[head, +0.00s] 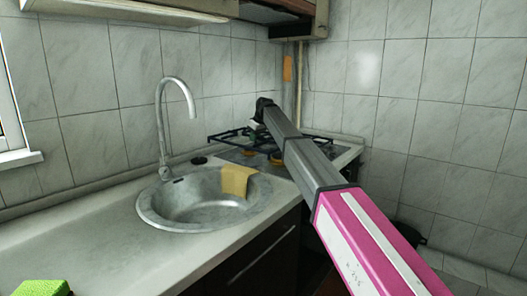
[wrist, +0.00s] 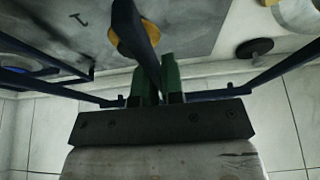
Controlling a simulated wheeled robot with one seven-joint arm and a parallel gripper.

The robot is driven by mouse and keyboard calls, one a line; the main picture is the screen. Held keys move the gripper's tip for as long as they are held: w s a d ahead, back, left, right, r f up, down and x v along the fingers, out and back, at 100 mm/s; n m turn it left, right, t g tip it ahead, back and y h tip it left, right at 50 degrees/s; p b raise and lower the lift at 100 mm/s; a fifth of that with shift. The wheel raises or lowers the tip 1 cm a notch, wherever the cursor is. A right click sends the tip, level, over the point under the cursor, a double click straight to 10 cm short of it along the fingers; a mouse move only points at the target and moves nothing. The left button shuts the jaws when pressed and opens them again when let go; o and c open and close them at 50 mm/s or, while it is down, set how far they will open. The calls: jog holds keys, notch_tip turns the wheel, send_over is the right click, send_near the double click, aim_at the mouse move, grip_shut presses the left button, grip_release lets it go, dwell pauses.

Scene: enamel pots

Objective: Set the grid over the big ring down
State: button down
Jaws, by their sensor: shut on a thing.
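My gripper (head: 256,123) is shut on the grid (head: 222,138), a dark pan support, and holds it above the hob. In the wrist view the green fingers (wrist: 160,82) close on one dark bar of the grid (wrist: 92,96). A burner with a brass-yellow ring (wrist: 124,38) lies below, partly hidden by that bar. In the head view a yellow-orange burner ring (head: 277,160) shows on the grey hob (head: 300,163) under the grid. I cannot tell which burner is the big ring. My arm hides part of the hob and grid.
A steel sink (head: 165,212) with a tall tap (head: 162,120) and a yellow cloth (head: 237,181) stands left of the hob. A black disc (head: 199,160) lies behind the sink. Tiled walls (head: 350,65) close off the back and right. A cupboard (head: 285,18) hangs above.

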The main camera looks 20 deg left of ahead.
jog(key=w+d+f, duration=0.1)
jog(key=w, duration=0.1)
jog(key=w+d+f, duration=0.2)
jog(key=shift+w+d+f, duration=0.1)
jog(key=shift+d, duration=0.15)
jog(key=shift+f, duration=1.95)
jog(key=shift+f, duration=0.1)
jog(key=c, duration=1.2)
grip_release()
jog(key=shift+f, duration=0.1)
jog(key=shift+c, duration=0.2)
jog(key=v, duration=1.2)
jog(key=shift+d, duration=0.1)
